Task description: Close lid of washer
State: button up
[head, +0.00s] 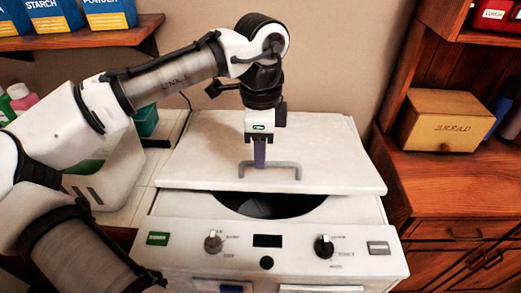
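The white washer (360,211) stands in the middle of the head view. Its flat white lid (335,160) is hinged at the back and sits low. A gap under its front edge shows the dark drum opening (270,206). A grey bar handle (285,164) is on top of the lid near its front edge. My gripper (260,165) points down at the handle, its bluish fingers at or just behind the bar. I cannot tell whether they touch it or how far apart they are.
The washer's front panel (200,262) has knobs and buttons. A wooden cabinet with a bread box (445,120) stands close on the right. A shelf with blue boxes (108,14) hangs upper left, and bottles (22,97) stand at the left. The lid's right half is clear.

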jog(key=shift+f, duration=0.8)
jog(key=shift+c, duration=0.4)
grip_shut()
